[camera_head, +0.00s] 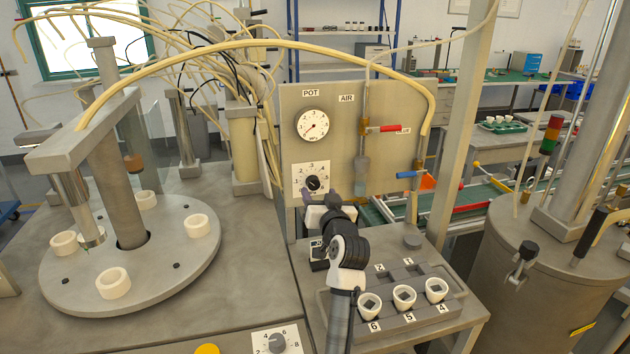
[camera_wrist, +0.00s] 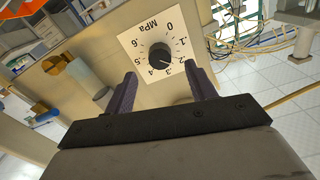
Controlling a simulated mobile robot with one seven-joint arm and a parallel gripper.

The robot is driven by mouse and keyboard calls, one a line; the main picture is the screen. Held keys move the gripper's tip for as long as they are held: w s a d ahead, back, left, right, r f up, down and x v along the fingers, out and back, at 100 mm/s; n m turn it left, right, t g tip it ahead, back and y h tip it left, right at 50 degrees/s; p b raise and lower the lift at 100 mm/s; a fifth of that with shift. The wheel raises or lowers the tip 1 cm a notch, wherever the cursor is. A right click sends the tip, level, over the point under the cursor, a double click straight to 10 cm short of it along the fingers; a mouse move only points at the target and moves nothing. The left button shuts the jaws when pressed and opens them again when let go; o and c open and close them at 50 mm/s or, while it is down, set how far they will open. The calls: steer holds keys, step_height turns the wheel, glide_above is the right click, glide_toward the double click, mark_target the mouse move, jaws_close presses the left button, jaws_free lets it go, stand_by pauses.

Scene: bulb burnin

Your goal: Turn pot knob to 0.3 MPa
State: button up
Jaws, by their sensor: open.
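The pot knob (camera_head: 313,183) is a small black round knob on a white scale plate, below the POT gauge (camera_head: 313,125) on the upright panel. In the wrist view the knob (camera_wrist: 160,54) sits in the middle of the plate marked 0 to .6 MPa. Its light pointer mark seems to face the .2 to .3 side; the exact setting is too small to tell. My gripper (camera_head: 320,193) is open just in front of the knob. In the wrist view the dark fingers (camera_wrist: 161,72) are spread to either side of the plate's lower part, with nothing between them.
Red (camera_head: 384,129) and blue (camera_head: 407,174) valve handles stick out on the panel's right. Below is a tray (camera_head: 398,326) with white cups in numbered places. A lower knob (camera_head: 276,342) is on the bench front. A round turntable (camera_head: 130,250) stands left.

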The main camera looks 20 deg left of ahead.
mark_target(314, 185)
steer(key=shift+p+x, duration=0.65)
steer(key=shift+x, duration=2)
steer(key=shift+c, duration=0.3)
steer(key=c, duration=0.9)
